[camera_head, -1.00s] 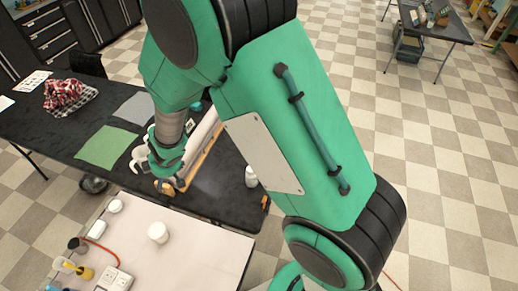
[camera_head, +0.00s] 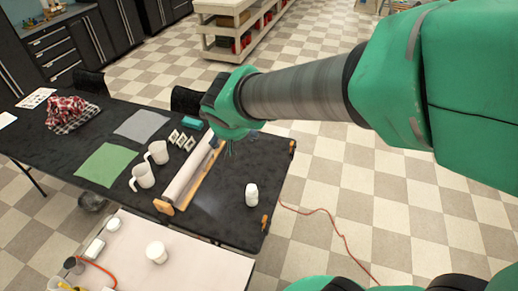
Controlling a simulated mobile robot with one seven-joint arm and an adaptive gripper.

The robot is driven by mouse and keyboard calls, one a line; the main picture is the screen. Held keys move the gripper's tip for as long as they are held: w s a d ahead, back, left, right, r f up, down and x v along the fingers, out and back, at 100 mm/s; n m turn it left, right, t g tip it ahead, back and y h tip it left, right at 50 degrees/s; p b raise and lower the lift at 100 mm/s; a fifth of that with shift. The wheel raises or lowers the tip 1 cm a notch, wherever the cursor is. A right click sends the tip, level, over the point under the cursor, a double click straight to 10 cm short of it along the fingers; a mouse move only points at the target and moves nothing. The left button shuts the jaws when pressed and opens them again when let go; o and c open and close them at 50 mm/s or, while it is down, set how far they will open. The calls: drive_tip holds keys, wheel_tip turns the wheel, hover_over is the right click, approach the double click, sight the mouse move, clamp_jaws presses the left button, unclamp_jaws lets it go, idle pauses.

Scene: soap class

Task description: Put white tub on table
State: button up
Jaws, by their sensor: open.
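A short white tub (camera_head: 157,253) stands upright on the pale table (camera_head: 205,265) at the lower left. A white bottle-like container (camera_head: 251,195) stands on the black table (camera_head: 225,215), near its right end. My gripper (camera_head: 228,150) hangs above the far part of the black table, beyond the paper roll. Its fingers are small and dark in the picture, apart, with nothing seen between them. It is well away from both white containers and touches neither.
A long paper roll on a wooden holder (camera_head: 164,207) lies on the black table. Smaller white items and an orange cable crowd the pale table's left side.

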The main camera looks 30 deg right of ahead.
drive_tip(key=s+r+m+y, duration=0.1)
drive_tip(key=s+r, duration=0.1)
drive_tip(key=s, duration=0.9)
drive_tip(key=s+d+r+m+g+y, duration=0.1)
drive_tip(key=s+r+m, duration=0.1)
drive_tip(key=s, duration=0.9)
drive_tip(key=shift+d+r+m, duration=0.15)
drive_tip(key=shift+r+m, duration=0.15)
drive_tip(key=shift+r, duration=0.55)
wheel_tip(320, 180, down, 9)
drive_tip(key=b, duration=0.9)
idle(1.3)
